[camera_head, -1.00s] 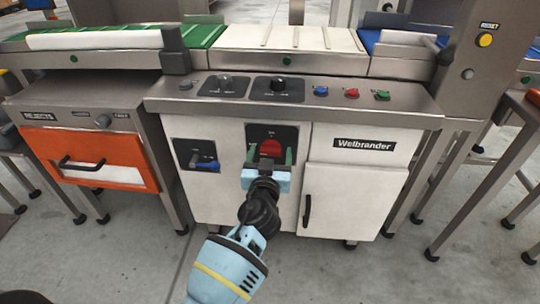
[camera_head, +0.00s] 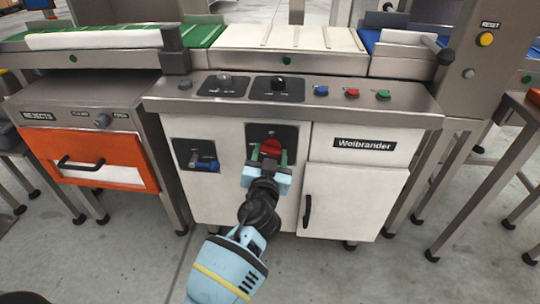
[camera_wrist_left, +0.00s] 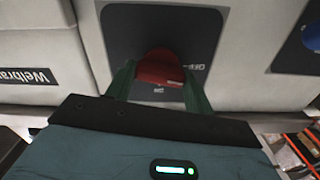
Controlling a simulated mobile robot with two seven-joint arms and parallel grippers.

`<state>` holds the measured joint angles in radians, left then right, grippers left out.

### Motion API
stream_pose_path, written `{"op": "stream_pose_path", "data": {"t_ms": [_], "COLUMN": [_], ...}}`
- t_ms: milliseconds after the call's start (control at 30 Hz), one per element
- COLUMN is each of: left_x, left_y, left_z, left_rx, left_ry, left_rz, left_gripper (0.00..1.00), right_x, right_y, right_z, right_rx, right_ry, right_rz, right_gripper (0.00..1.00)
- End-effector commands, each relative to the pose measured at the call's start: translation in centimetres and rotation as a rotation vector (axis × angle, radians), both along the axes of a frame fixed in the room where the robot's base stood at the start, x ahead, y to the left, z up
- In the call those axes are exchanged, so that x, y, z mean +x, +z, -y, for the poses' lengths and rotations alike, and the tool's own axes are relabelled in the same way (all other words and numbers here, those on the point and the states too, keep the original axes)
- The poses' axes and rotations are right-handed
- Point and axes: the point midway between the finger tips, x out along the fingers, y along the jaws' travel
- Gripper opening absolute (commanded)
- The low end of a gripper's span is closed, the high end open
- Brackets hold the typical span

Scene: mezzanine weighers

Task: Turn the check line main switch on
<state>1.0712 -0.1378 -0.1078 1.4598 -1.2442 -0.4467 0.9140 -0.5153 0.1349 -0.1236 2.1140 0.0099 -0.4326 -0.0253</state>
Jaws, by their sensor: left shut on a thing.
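The red main switch knob (camera_head: 271,148) sits on a dark square plate (camera_head: 287,133) on the front of the white weigher cabinet. In the left wrist view the red knob (camera_wrist_left: 160,69) lies between the two green fingers, on its dark plate (camera_wrist_left: 125,30). My left gripper (camera_head: 269,156) is at the knob, its fingers on either side of it, shut on it. The gripper hides the lower part of the plate in the head view. The plate's lettering is too small to read. My right gripper is not in view.
Left of the switch is another dark plate with a blue handle (camera_head: 207,165). An orange rejects drawer (camera_head: 85,157) stands left, a cabinet door (camera_head: 352,203) right.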

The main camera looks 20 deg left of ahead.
Motion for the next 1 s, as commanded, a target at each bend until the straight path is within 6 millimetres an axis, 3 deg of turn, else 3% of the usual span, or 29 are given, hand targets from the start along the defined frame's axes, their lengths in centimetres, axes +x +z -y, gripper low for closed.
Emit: {"op": "stream_pose_path", "data": {"t_ms": [1000], "left_x": [0.0], "left_y": [0.0], "left_z": [0.1], "left_rx": [0.919], "left_ry": [0.0], "left_rz": [-0.265], "left_gripper": [0.3], "right_x": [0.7], "right_y": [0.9], "right_z": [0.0], "right_rx": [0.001], "right_ry": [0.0], "right_rz": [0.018], "right_gripper": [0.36]}}
